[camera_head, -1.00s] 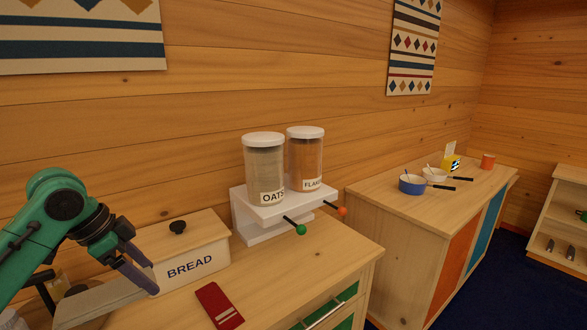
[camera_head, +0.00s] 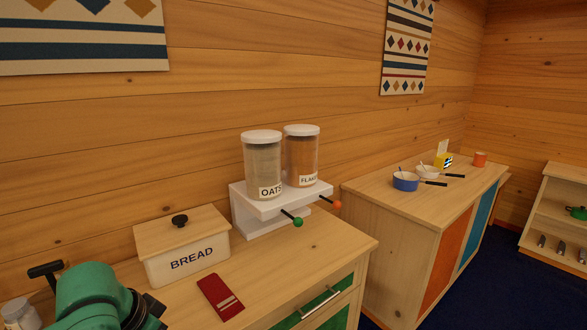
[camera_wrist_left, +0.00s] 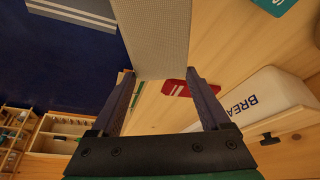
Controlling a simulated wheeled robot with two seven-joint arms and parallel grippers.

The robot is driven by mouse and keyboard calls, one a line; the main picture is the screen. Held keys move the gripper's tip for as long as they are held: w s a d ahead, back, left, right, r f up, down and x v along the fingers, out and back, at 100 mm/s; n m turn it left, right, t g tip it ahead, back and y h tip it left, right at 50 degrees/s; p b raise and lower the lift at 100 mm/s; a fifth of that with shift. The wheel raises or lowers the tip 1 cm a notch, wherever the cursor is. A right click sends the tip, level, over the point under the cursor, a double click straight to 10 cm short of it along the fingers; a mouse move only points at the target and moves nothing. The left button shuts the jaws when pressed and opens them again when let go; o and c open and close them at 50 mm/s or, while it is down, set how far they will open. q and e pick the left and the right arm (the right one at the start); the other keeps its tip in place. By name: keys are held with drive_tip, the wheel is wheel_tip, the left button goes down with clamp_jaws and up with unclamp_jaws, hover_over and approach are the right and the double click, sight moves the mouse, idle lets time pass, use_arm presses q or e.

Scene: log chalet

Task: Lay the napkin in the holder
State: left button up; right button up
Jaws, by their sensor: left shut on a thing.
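My left gripper (camera_wrist_left: 158,82) is shut on a pale grey-beige, woven-looking strip, which I take to be the napkin (camera_wrist_left: 155,38). The napkin reaches from between the fingertips to the top edge of the left wrist view. In the head view the left gripper (camera_head: 155,312) is at the bottom edge, partly cut off, and the napkin does not show. On the far counter stands a small yellow item (camera_head: 444,161) with a white piece rising from it; I cannot tell whether it is the holder. The right gripper is not in view.
A bread box (camera_head: 187,263), a red striped item (camera_head: 220,297) and a white stand (camera_head: 262,208) with two jars occupy the near counter. The far counter (camera_head: 385,193) holds a blue pan (camera_head: 405,181), a white pan (camera_head: 427,171) and an orange cup (camera_head: 480,159). Blue floor lies in front.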

use_arm(q)
drive_tip(key=s+d+f+n+y, duration=0.2)
drive_tip(key=s+d+f+n, duration=0.3)
drive_tip(key=f, duration=0.6)
drive_tip(key=shift+s+d, duration=0.3)
drive_tip(key=shift+d, duration=0.35)
